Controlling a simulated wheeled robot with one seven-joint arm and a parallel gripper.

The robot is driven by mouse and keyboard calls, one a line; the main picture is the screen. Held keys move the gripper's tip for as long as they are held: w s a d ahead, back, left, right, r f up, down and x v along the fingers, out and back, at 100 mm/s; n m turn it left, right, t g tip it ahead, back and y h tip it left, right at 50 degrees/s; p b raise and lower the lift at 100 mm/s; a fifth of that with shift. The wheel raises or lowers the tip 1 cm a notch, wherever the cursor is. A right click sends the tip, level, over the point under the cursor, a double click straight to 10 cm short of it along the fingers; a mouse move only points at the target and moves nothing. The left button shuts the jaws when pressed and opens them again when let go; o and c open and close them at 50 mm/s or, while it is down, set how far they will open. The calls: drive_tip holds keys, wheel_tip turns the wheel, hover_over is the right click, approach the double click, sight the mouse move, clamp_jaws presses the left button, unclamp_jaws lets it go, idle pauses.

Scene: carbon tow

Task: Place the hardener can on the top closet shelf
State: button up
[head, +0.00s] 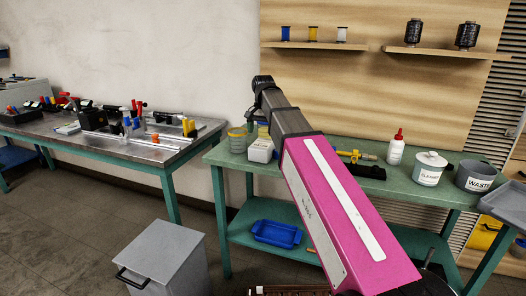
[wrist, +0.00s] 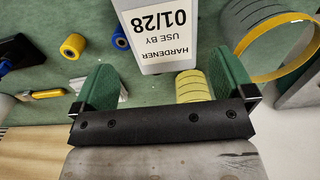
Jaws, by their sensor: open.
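The hardener can (wrist: 155,35) is a white block-like container with a label reading "HARDENER USE BY 01/28", upside down in the wrist view. A white container on the green bench, probably the same can, shows in the head view (head: 260,152), beside my arm. My gripper (wrist: 163,78) has two green fingers spread apart. In the head view my arm reaches over the bench, and the fingers cannot be made out. No closet shelf can be identified.
A clear yellowish tub (head: 237,141) stands left of the can. A glue bottle (head: 396,147), a cleaner pot (head: 429,169) and a waste pot (head: 474,178) stand to the right. Wall shelves (head: 445,53) hold spools. A blue tray (head: 276,234) sits on the lower shelf.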

sight(263, 143)
drive_tip(key=shift+a+f, duration=0.1)
drive_tip(key=shift+f, duration=3)
drive_tip(key=shift+w+r, duration=0.1)
drive_tip(key=c, duration=1)
